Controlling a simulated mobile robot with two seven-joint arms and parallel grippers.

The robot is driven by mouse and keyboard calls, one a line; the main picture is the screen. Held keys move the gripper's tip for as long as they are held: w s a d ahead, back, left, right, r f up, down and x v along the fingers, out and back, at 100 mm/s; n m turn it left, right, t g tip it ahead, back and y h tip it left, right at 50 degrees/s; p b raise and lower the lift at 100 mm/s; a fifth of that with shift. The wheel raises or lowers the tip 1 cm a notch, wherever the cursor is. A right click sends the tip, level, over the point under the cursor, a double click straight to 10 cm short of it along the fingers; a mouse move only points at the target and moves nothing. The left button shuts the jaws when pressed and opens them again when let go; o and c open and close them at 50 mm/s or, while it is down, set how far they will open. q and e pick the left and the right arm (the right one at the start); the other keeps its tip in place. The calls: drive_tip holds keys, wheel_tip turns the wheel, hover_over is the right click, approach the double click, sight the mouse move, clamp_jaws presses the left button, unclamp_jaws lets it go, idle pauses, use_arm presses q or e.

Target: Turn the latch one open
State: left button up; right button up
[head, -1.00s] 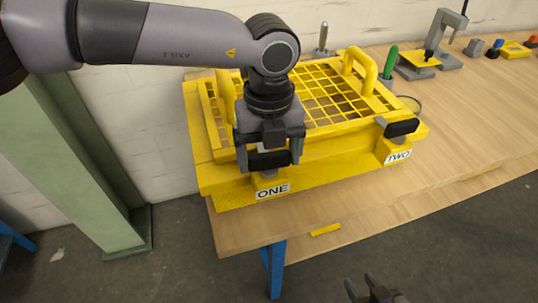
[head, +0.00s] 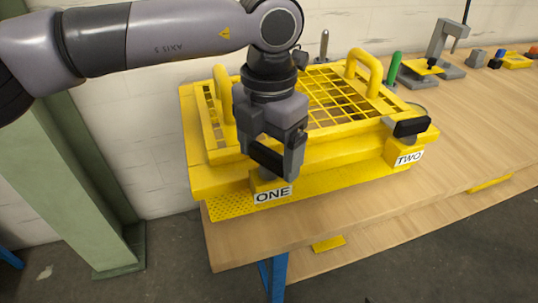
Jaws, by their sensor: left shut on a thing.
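Latch one is a black bar (head: 265,158) at the front left of the yellow guard, above the white label ONE (head: 272,195). My left gripper (head: 270,160) reaches down over it from above and is shut on it, with a finger at each end region. The bar slants down to the right in the head view. The gripper hides part of the bar and its pivot. Latch two, a similar black bar (head: 411,126), sits at the front right above the label TWO (head: 409,158). My right gripper does not show.
The yellow guard has a mesh top (head: 335,97) and two raised handles, one at the right (head: 365,70). A green peg (head: 394,66) and a grey post (head: 323,45) stand behind it.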

sight(269, 151)
use_arm(q)
drive_tip(key=m, duration=0.4)
drive_tip(key=shift+b, duration=0.4)
drive_tip(key=shift+m, duration=1)
drive_tip(key=shift+r, duration=0.1)
drive_tip(key=o, duration=0.9)
wheel_tip(269, 151, up, 7)
drive_tip(key=shift+r, duration=0.1)
drive_tip(key=shift+s, duration=0.1)
